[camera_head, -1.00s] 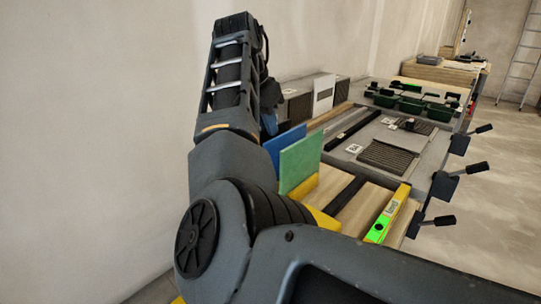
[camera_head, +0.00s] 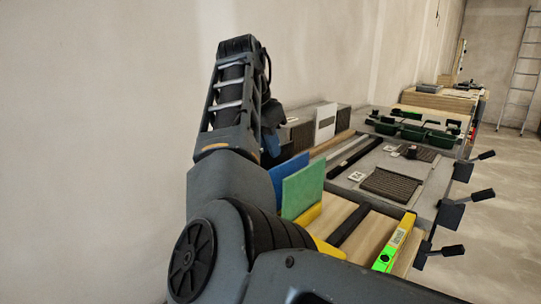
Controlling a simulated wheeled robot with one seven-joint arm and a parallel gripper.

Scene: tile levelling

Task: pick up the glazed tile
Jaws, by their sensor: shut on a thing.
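I cannot tell for sure which piece is the glazed tile. A white plate with a dark grey band (camera_head: 325,122) stands upright at the back left of the bench. A green board (camera_head: 302,191) and a blue board (camera_head: 287,180) stand upright beside my arm. A flat grey tile-like surface (camera_head: 408,167) lies between two dark ribbed panels on the bench. My arm fills the left foreground, and my gripper is hidden behind it. Whatever the gripper holds does not show.
The bench (camera_head: 436,195) carries ribbed panels (camera_head: 391,185), green bins (camera_head: 414,133) and a yellow-green spirit level (camera_head: 393,245) near its front. Black clamp handles (camera_head: 447,251) stick out along its right edge. A ladder (camera_head: 525,70) leans at the far right. The floor to the right is clear.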

